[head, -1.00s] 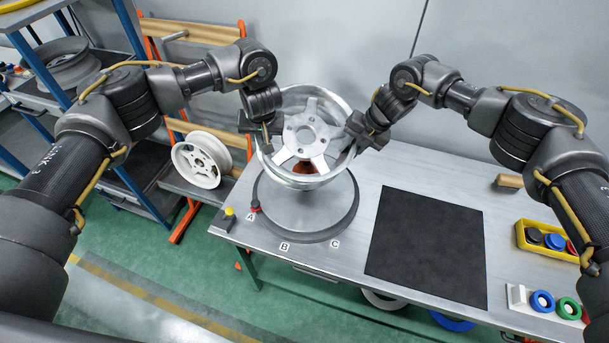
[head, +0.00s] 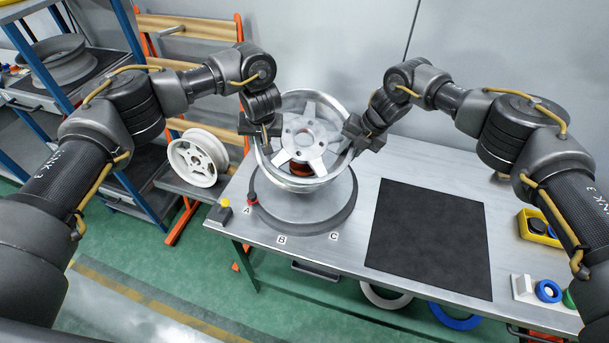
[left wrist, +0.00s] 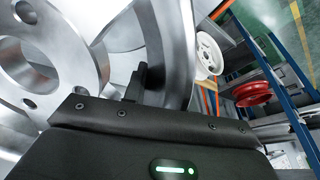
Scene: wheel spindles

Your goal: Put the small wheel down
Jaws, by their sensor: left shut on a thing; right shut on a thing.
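A silver five-spoke wheel (head: 312,122) is held tilted above the round grey turntable (head: 325,224) on the bench. My left gripper (head: 262,133) is shut on its left rim, and my right gripper (head: 357,133) is shut on its right rim. In the left wrist view the wheel's hub and spokes (left wrist: 60,65) fill the left side, close to my left gripper (left wrist: 140,88). A reddish part, perhaps a spindle, (head: 299,168) shows through the spokes. Whether the wheel's lower rim touches anything is hard to tell.
A black mat (head: 428,240) lies clear on the bench, right of the turntable. A yellow tray (head: 537,228) and a blue ring (head: 547,291) are at the right. A white wheel (head: 198,158) stands on the rack at left. Letters A, B, C mark the turntable's front.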

